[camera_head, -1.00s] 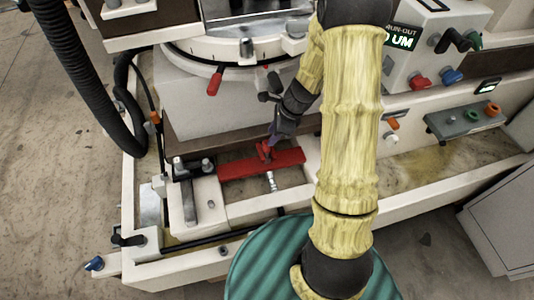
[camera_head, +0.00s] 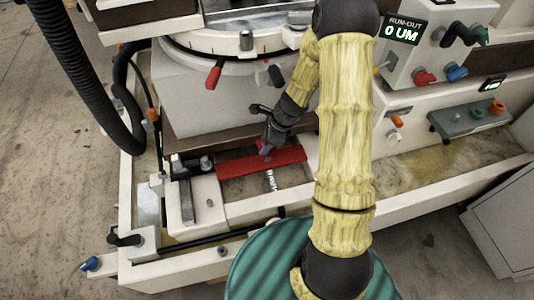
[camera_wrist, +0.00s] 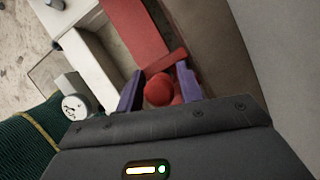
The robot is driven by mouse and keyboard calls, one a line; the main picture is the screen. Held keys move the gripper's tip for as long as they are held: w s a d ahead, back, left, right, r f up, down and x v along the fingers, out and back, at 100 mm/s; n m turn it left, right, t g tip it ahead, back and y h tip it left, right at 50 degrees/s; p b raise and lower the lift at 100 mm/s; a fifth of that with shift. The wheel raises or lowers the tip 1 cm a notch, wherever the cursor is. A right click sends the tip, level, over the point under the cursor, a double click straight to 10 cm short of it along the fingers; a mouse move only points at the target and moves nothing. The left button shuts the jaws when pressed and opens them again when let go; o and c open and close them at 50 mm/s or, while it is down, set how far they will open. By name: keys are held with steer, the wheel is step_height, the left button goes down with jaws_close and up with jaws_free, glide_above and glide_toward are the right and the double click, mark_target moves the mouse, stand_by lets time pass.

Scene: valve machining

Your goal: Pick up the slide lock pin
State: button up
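A red round knob (camera_wrist: 158,91), which looks like the head of the slide lock pin, stands by the red bar (camera_head: 240,168). In the wrist view it sits between the two purple fingers of my gripper (camera_wrist: 160,88), with a small gap showing on each side. The fingers look open around it. In the head view my gripper (camera_head: 266,147) points down at the bar's far edge, and its fingers mostly hide the knob. The pin's shaft is hidden. The red bar also shows in the wrist view (camera_wrist: 135,30).
A coil spring (camera_head: 271,181) lies in front of the red bar. A white block with a dark T-shaped part (camera_head: 187,200) is to the left. A red-tipped lever (camera_head: 213,77) and the white machine body (camera_head: 205,105) stand close behind. A round dial (camera_wrist: 75,107) shows in the wrist view.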

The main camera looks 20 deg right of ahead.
steer(key=shift+a, duration=0.1)
stand_by(0.3)
jaws_close()
steer(key=shift+r, duration=0.1)
steer(key=shift+r+p, duration=0.75)
steer(key=shift+r, duration=0.8)
steer(key=shift+s+r, duration=0.25)
steer(key=s+b, duration=0.5)
steer(key=s, duration=0.6)
steer(key=shift+s+f, duration=0.3)
steer(key=shift+f, duration=0.05)
